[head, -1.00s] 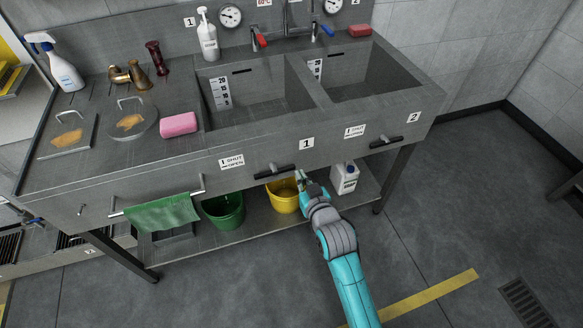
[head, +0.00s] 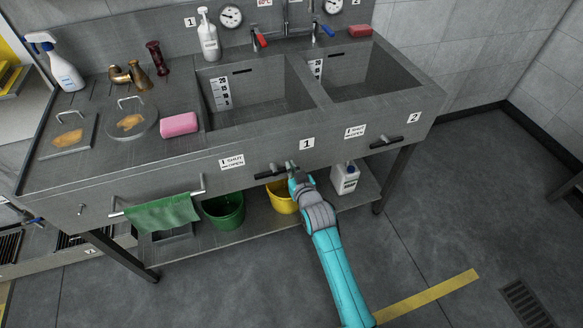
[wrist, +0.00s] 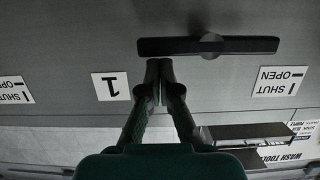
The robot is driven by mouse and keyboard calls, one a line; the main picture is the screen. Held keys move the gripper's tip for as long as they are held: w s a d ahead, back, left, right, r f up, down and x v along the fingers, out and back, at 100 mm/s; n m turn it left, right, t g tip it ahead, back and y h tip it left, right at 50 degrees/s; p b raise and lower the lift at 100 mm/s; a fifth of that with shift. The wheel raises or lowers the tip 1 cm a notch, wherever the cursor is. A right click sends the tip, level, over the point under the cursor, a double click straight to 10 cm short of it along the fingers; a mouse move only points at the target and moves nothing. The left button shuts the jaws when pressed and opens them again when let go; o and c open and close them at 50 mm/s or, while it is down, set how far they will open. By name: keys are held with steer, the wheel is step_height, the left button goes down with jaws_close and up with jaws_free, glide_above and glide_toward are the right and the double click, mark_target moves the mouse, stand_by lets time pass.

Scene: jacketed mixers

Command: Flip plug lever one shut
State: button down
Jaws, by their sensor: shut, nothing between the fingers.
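Plug lever one (head: 268,171) is a black bar on the front panel of the sink unit, below the left basin. It lies horizontal, matching the dash beside OPEN on its label (head: 232,162). The wrist view is upside down and shows the lever (wrist: 235,46) level too. My gripper (head: 291,166) is at the lever's right end in the head view. In the wrist view my gripper (wrist: 160,66) has its fingertips together, empty, just beside the bar's edge. I cannot tell whether they touch it.
Plug lever two (head: 386,143) is farther right, also about horizontal. The number 1 plate (head: 307,143) is just above my gripper. A yellow bucket (head: 282,198), green bucket (head: 224,210) and white jug (head: 345,178) stand on the shelf below. A green towel (head: 162,213) hangs at left.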

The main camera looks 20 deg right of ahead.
steer(key=shift+d+f+m, duration=0.15)
steer(key=shift+f+m, duration=0.15)
steer(key=shift+m, duration=0.2)
stand_by(0.4)
step_height(320, 180, down, 7)
steer(key=a+m+t+y, duration=0.1)
steer(key=m+y, duration=0.3)
steer(key=m, duration=0.7)
steer(key=shift+a+m+t, duration=0.3)
steer(key=shift+a+m, duration=0.1)
steer(key=shift+a, duration=0.2)
steer(key=shift+a+f, duration=0.2)
stand_by(0.4)
steer(key=shift+d, duration=0.1)
